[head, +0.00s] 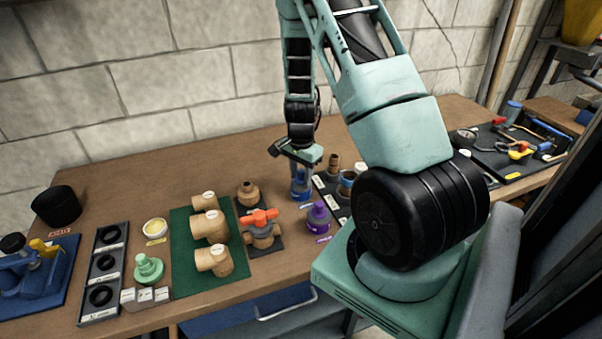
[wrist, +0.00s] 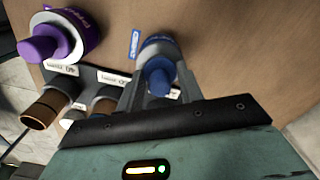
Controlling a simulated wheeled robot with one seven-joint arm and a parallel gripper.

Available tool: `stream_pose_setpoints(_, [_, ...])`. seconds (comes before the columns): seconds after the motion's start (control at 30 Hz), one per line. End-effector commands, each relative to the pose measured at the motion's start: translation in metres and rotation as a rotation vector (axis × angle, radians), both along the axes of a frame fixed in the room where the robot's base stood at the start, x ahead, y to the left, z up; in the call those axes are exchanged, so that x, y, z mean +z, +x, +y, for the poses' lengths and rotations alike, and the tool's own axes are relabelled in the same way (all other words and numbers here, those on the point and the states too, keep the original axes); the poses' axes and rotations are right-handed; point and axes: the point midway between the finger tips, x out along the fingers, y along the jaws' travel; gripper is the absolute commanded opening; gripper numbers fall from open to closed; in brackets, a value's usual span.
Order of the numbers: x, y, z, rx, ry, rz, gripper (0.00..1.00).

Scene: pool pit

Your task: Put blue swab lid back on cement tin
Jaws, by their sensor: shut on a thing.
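My gripper (head: 303,170) points down at the back of the workbench. In the wrist view its two fingers (wrist: 160,72) are closed around the blue swab lid (wrist: 158,80), one on each side. The cement tin (wrist: 155,46), with a blue label, shows directly beyond the lid in that view. In the head view the blue-labelled tin (head: 300,188) stands upright on the bench below the gripper. The lid overlaps the tin's top, and I cannot tell whether it is seated or slightly above.
A purple tin (head: 318,218) stands just in front; it also shows in the wrist view (wrist: 55,38). A dark tray with brown fittings (head: 334,164) lies close to the right. An orange-handled valve (head: 262,228) is to the left. Bare bench lies behind the left-hand items.

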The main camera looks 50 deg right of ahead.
Motion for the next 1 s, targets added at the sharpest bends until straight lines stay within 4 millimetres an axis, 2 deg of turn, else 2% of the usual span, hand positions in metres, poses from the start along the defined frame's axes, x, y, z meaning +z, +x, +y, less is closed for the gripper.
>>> stream_pose_setpoints(0.7, [-0.0034,0.0001,-0.0001,0.0,0.0,0.0,0.22])
stream_pose_setpoints(0.73, [-0.0034,0.0001,-0.0001,0.0,0.0,0.0,0.39])
stream_pose_setpoints(0.8, [-0.0034,0.0001,-0.0001,0.0,0.0,0.0,0.59])
stream_pose_setpoints(0.83, [-0.0034,0.0001,-0.0001,0.0,0.0,0.0,0.62])
stream_pose_setpoints(1.0, [-0.0034,0.0,-0.0001,0.0,0.0,0.0,0.62])
